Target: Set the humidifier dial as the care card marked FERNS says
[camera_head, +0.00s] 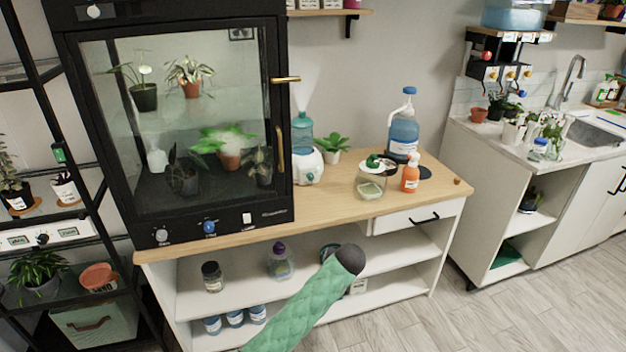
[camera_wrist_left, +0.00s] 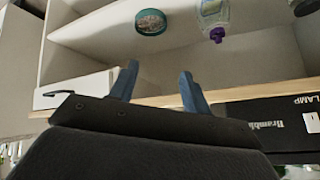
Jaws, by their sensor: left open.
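The humidifier (camera_head: 306,167), with a white base and a teal tank, stands on the wooden counter (camera_head: 335,205) just right of the black glass cabinet. Faint mist rises above it. A small greenish dial shows low on its front; its setting is too small to read. I can read no card marked FERNS in either view. My left gripper (camera_wrist_left: 158,70) is open and empty in the left wrist view, with its blue fingers near the counter's edge and the shelves below. In the head view its fingers are not seen. My right gripper is in neither view.
The black cabinet (camera_head: 186,215) holds several plants and has knobs along its lower panel. A glass jar (camera_head: 370,187), an orange bottle (camera_head: 410,173) and a large blue bottle (camera_head: 404,130) stand on the counter's right. A purple-capped bottle (camera_head: 280,262) stands on the shelf below.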

